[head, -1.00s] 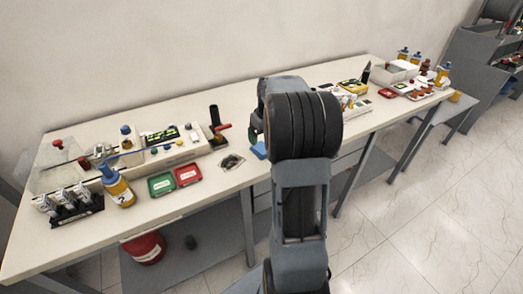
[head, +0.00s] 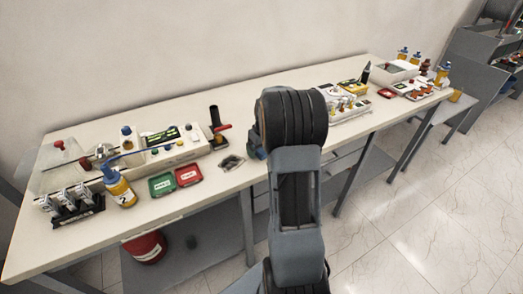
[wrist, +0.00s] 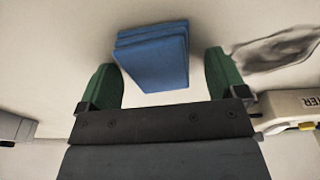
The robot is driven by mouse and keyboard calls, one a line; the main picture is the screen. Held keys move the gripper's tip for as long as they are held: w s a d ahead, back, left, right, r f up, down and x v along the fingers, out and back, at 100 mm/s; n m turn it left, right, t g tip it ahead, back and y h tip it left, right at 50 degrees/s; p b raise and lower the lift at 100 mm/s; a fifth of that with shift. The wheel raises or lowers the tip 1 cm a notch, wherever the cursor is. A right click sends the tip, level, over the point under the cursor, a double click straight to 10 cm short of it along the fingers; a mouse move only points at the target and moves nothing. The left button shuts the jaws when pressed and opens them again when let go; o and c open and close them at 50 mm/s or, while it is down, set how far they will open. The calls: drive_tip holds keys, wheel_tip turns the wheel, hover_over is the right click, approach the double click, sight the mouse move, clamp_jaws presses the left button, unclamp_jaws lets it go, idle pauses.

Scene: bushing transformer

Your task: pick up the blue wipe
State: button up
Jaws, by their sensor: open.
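The blue wipe (wrist: 152,58) looks like a folded stack of flat blue layers on the pale tabletop in the wrist view. My gripper (wrist: 161,62) is open, with one green finger to each side of the wipe in the picture. A gap shows between each finger and the wipe, and nothing is held. I cannot tell whether the fingertips are down at the wipe's height.
A white kit box (head: 343,104) stands to the right. Bare tabletop surrounds the wipe.

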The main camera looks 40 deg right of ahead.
drive_tip(key=c, duration=1)
drive_tip(key=shift+r, duration=0.55)
wheel_tip(320, 180, up, 2)
drive_tip(key=shift+r, duration=0.15)
drive_tip(key=s+a+r, duration=0.2)
drive_tip(key=r, duration=0.1)
drive_tip(key=s+r+b, duration=0.1)
drive_tip(key=r, duration=0.1)
drive_tip(key=shift+s+a, duration=0.25)
drive_tip(key=shift+a, duration=0.15)
drive_tip(key=s+a+r+b, duration=0.1)
drive_tip(key=s+a+r, duration=0.3)
drive_tip(key=s+a, duration=0.2)
drive_tip(key=shift+s+r, duration=0.3)
drive_tip(key=shift+s, duration=0.45)
drive_tip(key=shift+d, duration=0.1)
